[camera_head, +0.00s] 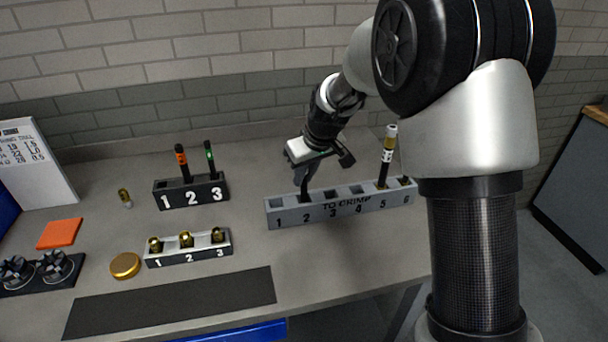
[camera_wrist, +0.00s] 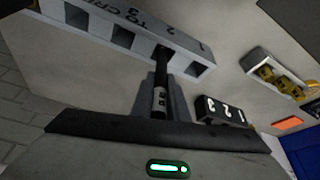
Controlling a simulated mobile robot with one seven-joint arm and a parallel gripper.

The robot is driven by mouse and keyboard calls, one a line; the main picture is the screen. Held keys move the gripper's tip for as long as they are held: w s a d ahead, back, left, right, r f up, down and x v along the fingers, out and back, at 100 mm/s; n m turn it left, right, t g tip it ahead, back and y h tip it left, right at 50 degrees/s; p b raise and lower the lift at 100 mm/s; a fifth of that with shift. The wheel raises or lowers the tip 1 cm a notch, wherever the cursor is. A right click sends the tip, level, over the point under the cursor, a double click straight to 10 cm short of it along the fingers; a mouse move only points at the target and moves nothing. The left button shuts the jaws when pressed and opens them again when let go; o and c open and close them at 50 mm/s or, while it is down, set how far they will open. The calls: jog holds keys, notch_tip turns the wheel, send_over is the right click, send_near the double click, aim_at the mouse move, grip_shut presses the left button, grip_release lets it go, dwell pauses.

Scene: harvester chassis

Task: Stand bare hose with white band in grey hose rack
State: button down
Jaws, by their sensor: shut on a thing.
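My gripper (camera_head: 318,172) is shut on a thin black hose (camera_head: 304,183) above the grey hose rack (camera_head: 340,208), which is marked TO CRIMP. In the wrist view the hose (camera_wrist: 161,78) runs from between the fingers to slot 2 of the rack (camera_wrist: 188,59), and a pale band shows on it near the fingers. The lower end appears to be in the slot opening; how deep it sits is hidden. Slots 1, 3 and 4 look empty. A hose with a gold fitting and white bands (camera_head: 387,158) stands in slot 5.
A black rack (camera_head: 190,197) holds orange-banded and green-banded hoses. A silver rack (camera_head: 190,252) holds gold fittings. A loose fitting (camera_head: 124,198), gold disc (camera_head: 125,265), orange pad (camera_head: 60,233) and dark mat (camera_head: 170,303) lie on the bench. A brick wall stands behind.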

jog(key=shift+f+b, duration=0.5)
jog(key=shift+f, duration=0.25)
jog(key=c, duration=1.6)
grip_release()
jog(key=shift+c, duration=0.2)
jog(key=shift+r, duration=0.1)
jog(key=v, duration=1.7)
jog(key=shift+r+p, duration=0.2)
jog(key=shift+p, duration=0.1)
